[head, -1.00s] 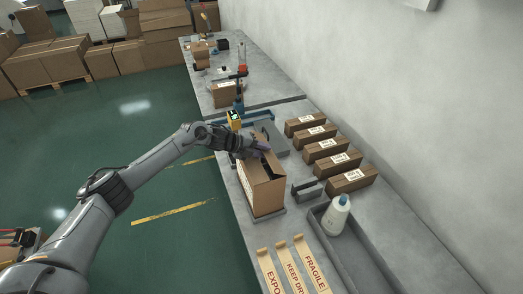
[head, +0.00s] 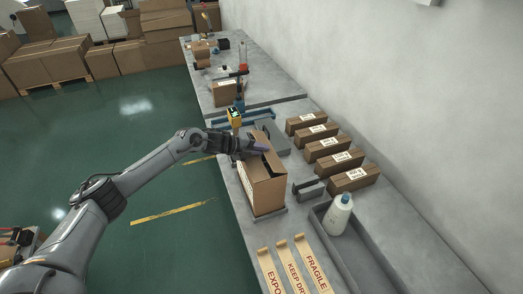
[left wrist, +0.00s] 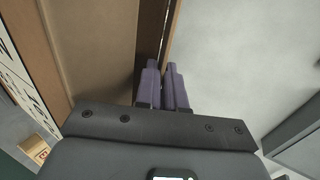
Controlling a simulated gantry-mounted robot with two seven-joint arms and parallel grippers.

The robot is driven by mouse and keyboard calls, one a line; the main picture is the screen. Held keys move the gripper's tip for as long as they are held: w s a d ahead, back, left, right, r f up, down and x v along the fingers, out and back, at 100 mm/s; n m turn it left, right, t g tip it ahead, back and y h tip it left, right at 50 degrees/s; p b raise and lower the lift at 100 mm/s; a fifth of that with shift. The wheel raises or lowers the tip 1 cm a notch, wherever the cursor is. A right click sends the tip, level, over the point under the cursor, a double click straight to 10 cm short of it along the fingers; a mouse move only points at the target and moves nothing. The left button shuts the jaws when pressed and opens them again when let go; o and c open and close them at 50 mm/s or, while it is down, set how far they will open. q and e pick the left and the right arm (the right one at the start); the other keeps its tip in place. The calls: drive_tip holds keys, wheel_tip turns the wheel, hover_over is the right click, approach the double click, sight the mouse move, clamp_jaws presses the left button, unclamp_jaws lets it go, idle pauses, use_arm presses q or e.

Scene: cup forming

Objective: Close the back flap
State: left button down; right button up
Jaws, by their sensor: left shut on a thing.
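The open cardboard box (head: 268,192) stands on the near bench in the head view, with its top opening partly dark. My left gripper (head: 262,148) is at the far end of the box top. Its purple fingers (left wrist: 164,88) are shut on a thin brown cardboard edge, which I take to be the back flap (left wrist: 166,30). A brown box panel (left wrist: 95,50) fills the left of the wrist view. The gripper and wrist partly hide the flap in the head view, so its exact angle is unclear. My right gripper is not in view.
Several closed brown cartons (head: 333,165) line the wall side of the bench. A white bottle (head: 338,212) stands in a grey tray (head: 358,262). Labelled tape strips (head: 292,266) lie at the front. A yellow device (head: 234,117) stands beyond the box.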

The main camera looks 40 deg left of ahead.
use_arm(q)
drive_tip(key=c, duration=1.3)
unclamp_jaws()
drive_tip(key=shift+r, duration=0.1)
